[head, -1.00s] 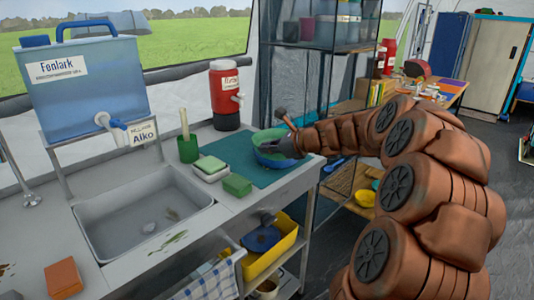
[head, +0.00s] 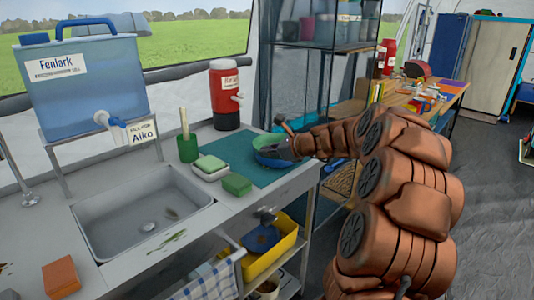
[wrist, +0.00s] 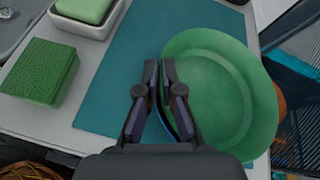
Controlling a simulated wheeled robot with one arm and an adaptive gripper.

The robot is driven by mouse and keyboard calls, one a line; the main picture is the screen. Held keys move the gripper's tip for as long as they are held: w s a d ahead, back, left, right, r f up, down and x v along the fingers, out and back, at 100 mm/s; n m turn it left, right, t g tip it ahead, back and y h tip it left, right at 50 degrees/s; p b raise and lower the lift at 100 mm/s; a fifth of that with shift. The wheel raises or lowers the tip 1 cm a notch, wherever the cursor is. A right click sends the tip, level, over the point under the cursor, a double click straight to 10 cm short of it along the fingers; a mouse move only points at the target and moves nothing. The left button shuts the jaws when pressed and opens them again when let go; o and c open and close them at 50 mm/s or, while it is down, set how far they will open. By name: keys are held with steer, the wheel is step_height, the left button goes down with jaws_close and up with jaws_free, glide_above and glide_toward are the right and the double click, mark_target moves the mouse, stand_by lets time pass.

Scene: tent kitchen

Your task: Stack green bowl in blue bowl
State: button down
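The green bowl (head: 262,139) sits nested in the blue bowl (head: 268,159) on the teal mat at the counter's right end. In the wrist view the green bowl (wrist: 225,85) fills the right side, and only a thin strip of the blue bowl (wrist: 173,118) shows between the fingers. My gripper (wrist: 160,65) is at the bowls' edge, with its two fingers close together, one on each side of the rim. I cannot tell whether they press on a wall, or on which bowl's. In the head view my gripper (head: 285,146) is at the bowls' right side.
The teal mat (head: 232,149) has bare room left of the bowls. A green sponge (head: 236,184), a soap dish (head: 210,167) and a green brush cup (head: 188,150) stand near the sink (head: 145,215). A red dispenser (head: 225,95) stands behind. The counter edge is close on the right.

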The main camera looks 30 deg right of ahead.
steer(key=c, duration=1.3)
jaws_free()
steer(key=shift+s, duration=0.1)
steer(key=p+v, duration=0.1)
steer(key=v, duration=1.1)
